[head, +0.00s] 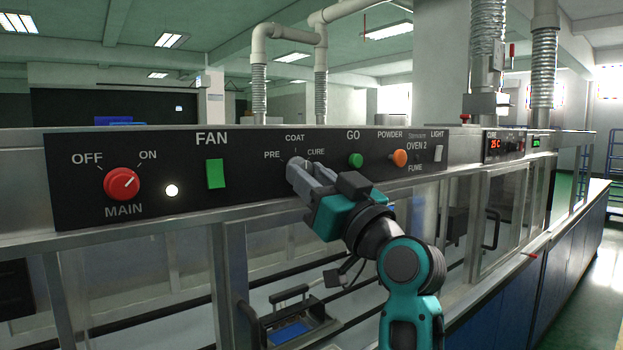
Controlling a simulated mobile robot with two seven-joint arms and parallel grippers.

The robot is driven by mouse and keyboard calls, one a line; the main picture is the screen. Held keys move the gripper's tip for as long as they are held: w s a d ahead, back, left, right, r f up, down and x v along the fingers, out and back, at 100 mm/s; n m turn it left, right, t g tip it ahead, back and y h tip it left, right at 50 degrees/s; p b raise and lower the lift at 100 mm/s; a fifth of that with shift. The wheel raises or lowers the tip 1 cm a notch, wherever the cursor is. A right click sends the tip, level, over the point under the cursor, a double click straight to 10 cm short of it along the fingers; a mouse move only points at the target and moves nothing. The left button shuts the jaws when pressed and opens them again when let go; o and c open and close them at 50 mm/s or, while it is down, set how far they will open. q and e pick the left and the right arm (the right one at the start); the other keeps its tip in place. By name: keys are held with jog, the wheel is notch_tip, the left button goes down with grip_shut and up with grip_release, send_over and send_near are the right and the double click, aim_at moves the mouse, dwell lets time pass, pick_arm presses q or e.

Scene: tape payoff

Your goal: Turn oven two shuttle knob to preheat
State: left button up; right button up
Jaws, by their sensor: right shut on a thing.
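The oven 2 control panel (250,204) runs across the front of the metal cabinet. The shuttle knob sits under the PRE, COAT and CURE labels (294,147) and is hidden behind my right gripper (297,170). My right gripper is shut on the shuttle knob, its grey fingers reaching the panel from the lower right. The knob's pointer cannot be seen. My left gripper is not in view.
A red MAIN knob (122,183), a green FAN switch (215,173), a green GO button (355,160), an orange POWDER knob (400,158) and a white LIGHT switch (438,154) share the panel. Glass doors lie below it.

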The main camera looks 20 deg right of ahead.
jog(key=shift+f+n, duration=0.1)
jog(key=shift+n, duration=0.4)
jog(key=n+g+y, duration=0.1)
jog(key=n, duration=0.3)
jog(key=n+g+y+b, duration=0.1)
jog(key=n+y, duration=0.1)
jog(key=n, duration=0.2)
jog(key=d+n+g+y+b, duration=0.1)
jog(key=n+g, duration=0.1)
jog(key=n, duration=0.2)
jog(key=shift+w+r+y, duration=0.2)
jog(key=shift+r+y, duration=0.1)
jog(key=shift+y, duration=0.1)
jog(key=shift+n+g+p, duration=0.55)
jog(key=shift+n+g, duration=0.15)
jog(key=shift+n, duration=0.8)
jog(key=shift+n+y, duration=0.3)
jog(key=o, duration=1.1)
jog(key=shift+c, duration=0.2)
